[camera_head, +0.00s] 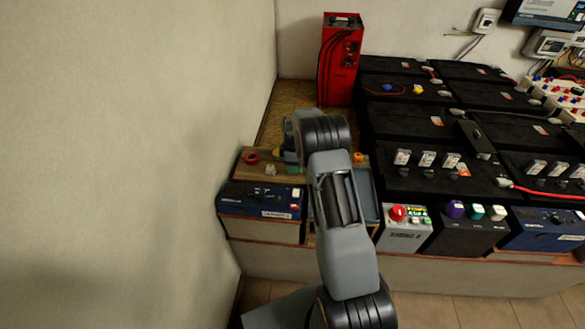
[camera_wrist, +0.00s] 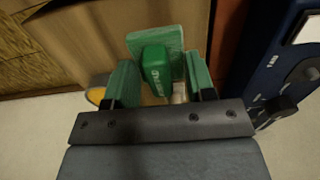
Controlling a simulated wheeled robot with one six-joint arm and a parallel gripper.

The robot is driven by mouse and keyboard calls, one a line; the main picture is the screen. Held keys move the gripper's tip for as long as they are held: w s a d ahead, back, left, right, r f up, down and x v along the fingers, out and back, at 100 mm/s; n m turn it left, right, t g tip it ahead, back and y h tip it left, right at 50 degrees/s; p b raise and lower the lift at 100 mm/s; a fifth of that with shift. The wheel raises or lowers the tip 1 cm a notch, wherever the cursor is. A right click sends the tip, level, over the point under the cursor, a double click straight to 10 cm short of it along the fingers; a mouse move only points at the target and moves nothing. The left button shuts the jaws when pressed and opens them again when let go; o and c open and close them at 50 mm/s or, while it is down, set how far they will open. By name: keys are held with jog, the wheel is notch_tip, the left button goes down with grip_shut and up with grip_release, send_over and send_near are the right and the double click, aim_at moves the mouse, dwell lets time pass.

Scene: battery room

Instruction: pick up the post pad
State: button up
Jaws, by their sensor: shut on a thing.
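In the wrist view a green block with pale lettering, which looks like the post pad (camera_wrist: 156,70), sits between the green-faced fingers of my gripper (camera_wrist: 161,80). The gripper is shut on it. A paler green flat piece (camera_wrist: 155,40) shows just beyond the block; I cannot tell whether it is part of it. In the head view my arm covers most of the gripper, and the pad cannot be made out there.
A blue unit (camera_head: 262,203) stands at the bench's left front by the wall. A red case (camera_head: 340,62) stands behind. Rows of black batteries (camera_head: 408,122) fill the right. A grey box with a red button (camera_head: 405,229) stands right of my arm.

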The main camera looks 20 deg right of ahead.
jog(key=s+d+r, duration=0.2)
jog(key=s+r, duration=0.9)
jog(key=s, duration=0.2)
jog(key=shift+s+d, duration=0.35)
jog(key=shift+s, duration=0.05)
jog(key=shift+o, duration=1.4)
jog(key=shift+c, duration=1)
